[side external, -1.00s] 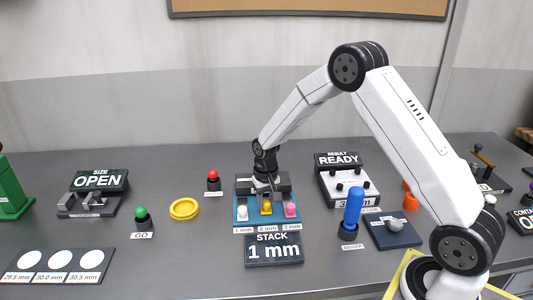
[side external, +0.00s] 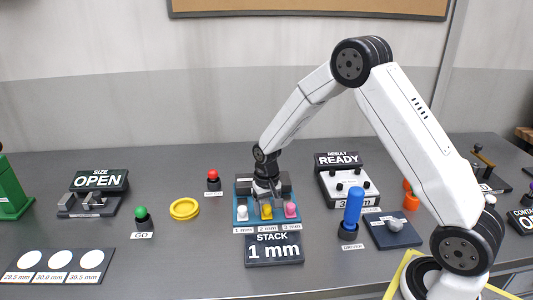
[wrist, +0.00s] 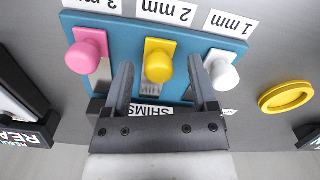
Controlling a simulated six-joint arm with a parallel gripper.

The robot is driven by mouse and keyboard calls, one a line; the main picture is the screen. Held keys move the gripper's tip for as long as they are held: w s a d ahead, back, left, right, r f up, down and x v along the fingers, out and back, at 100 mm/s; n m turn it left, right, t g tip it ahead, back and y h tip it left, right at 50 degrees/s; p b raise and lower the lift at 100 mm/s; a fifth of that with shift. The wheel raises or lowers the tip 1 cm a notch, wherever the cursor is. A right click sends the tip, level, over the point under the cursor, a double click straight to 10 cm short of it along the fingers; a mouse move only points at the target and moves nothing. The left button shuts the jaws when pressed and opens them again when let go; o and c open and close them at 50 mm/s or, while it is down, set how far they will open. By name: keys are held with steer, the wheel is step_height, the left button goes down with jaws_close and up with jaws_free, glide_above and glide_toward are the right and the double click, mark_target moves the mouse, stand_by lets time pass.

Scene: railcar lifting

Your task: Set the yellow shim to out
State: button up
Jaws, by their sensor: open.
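The yellow shim knob (side external: 266,208) is the middle of three on a blue shim board (wrist: 120,35), by the 2 mm label (wrist: 166,11). In the wrist view the yellow knob (wrist: 158,62) lies just ahead of and between my fingertips, with gaps on both sides. My gripper (wrist: 162,72) is open and holds nothing. In the side view my gripper (side external: 267,191) is low over the board behind the knobs. The stack display (side external: 274,249) in front reads 1 mm.
The pink knob (wrist: 90,45) and white knob (wrist: 221,72) stand close on either side of the yellow one. A blue-handled driver (side external: 352,212) stands right of the board. A yellow ring (side external: 184,209) and red button (side external: 213,180) are to its left.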

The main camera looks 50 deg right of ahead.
mark_target(267, 208)
steer(key=shift+r, duration=0.1)
steer(key=shift+r, duration=3.8)
steer(key=s+a+r+n+t, duration=0.1)
steer(key=s+a+n, duration=0.4)
steer(key=s, duration=1.2)
steer(key=shift+a+r+t, duration=0.2)
steer(key=shift+a+t, duration=0.6)
steer(key=shift+a, duration=0.05)
